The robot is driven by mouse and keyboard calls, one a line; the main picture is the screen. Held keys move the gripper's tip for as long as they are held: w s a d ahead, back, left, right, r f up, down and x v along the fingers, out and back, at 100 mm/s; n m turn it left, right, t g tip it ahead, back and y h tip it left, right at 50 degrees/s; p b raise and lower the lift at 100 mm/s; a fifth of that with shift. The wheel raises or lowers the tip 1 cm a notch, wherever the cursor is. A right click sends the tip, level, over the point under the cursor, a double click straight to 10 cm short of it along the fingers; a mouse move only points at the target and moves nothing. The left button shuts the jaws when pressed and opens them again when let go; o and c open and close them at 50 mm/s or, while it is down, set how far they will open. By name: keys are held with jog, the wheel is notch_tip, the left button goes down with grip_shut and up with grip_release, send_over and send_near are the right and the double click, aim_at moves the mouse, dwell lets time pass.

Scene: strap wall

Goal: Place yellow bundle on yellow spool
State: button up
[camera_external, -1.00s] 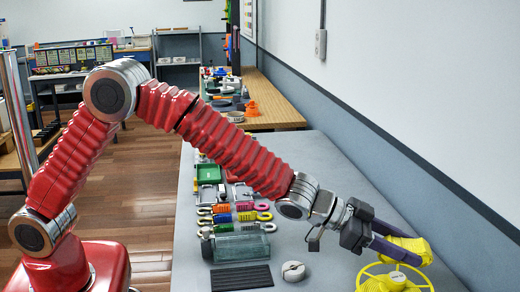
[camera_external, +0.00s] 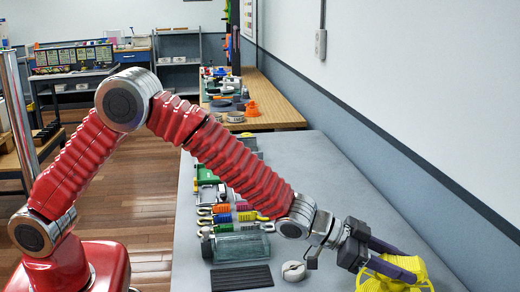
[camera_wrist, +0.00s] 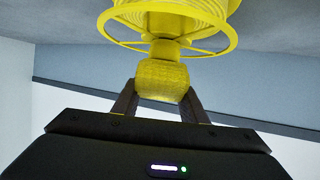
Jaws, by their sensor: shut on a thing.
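The yellow bundle (camera_wrist: 162,80) is a blocky yellow piece between the two dark fingers of my gripper (camera_wrist: 160,98) in the wrist view. My gripper is shut on it. In the outside view my gripper (camera_external: 410,267) slants down at the lower right, with the bundle (camera_external: 412,256) at its fingertips. The yellow spool (camera_external: 370,284), with spoked rings, is just below and left of the fingers, partly cut off by the frame's bottom edge. In the wrist view the spool (camera_wrist: 212,45) fills the top, and the bundle lines up with its middle. I cannot tell whether they touch.
A clear glassy box (camera_external: 240,247), a black ribbed mat (camera_external: 241,278) and a small white round piece (camera_external: 293,271) are on the grey table (camera_external: 320,170), left of the spool. Several coloured straps lie behind the box. A wall runs along the right side.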

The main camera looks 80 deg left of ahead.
jog(key=o, duration=1.1)
jog(key=shift+c, duration=0.2)
jog(key=shift+s, duration=0.1)
jog(key=v, duration=1.2)
jog(key=shift+a, duration=0.1)
